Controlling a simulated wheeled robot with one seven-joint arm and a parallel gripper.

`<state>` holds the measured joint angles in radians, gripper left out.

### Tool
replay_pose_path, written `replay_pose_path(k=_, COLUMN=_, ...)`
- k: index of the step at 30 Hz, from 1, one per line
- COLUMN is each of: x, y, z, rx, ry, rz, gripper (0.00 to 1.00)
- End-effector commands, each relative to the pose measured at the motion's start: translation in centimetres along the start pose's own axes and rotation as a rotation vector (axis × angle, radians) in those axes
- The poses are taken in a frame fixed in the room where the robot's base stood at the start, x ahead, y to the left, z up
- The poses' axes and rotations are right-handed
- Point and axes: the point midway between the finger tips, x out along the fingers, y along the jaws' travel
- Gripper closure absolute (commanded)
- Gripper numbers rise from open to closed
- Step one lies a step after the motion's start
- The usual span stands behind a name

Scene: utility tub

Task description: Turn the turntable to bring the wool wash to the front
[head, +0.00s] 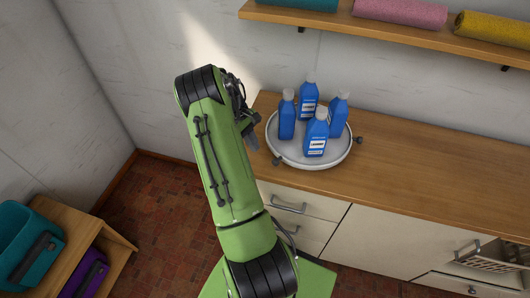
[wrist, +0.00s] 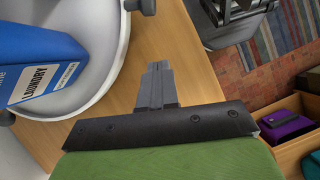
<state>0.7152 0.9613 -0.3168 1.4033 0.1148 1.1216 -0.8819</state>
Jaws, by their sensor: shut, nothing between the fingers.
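The turntable (head: 290,153) is a round white tray with a raised rim on the wooden counter, left end. Dark knobs (head: 276,161) stick out from its rim; another knob shows in the wrist view (wrist: 140,5). Several blue bottles with pale caps stand upright on it. The front bottle (head: 317,132) has a white label facing forward; its text is too small in the head view. In the wrist view a blue bottle (wrist: 40,62) reads "LAUNDRY". I cannot tell which is the wool wash. My gripper (wrist: 157,85) is shut and empty, just left of the tray (head: 253,146), apart from the bottles.
The counter (head: 440,165) is clear to the right. A wall shelf (head: 400,28) with rolled towels hangs above the back. Drawers and cabinet fronts (head: 385,240) lie below.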

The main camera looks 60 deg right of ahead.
Motion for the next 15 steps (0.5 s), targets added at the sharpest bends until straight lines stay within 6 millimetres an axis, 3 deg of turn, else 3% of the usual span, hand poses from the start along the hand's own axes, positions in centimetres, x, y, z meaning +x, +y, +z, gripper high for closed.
replay_pose_path(k=3, x=2.5, y=0.1, z=0.5, rx=0.004, ry=-0.001, rz=-0.002, gripper=1.0)
replay_pose_path(k=9, x=3.0, y=0.0, z=3.4, rx=0.003, ry=0.0, rz=-0.001, gripper=1.0)
replay_pose_path(k=15, x=3.1, y=0.1, z=3.9, rx=0.002, ry=0.001, rz=0.001, gripper=1.0)
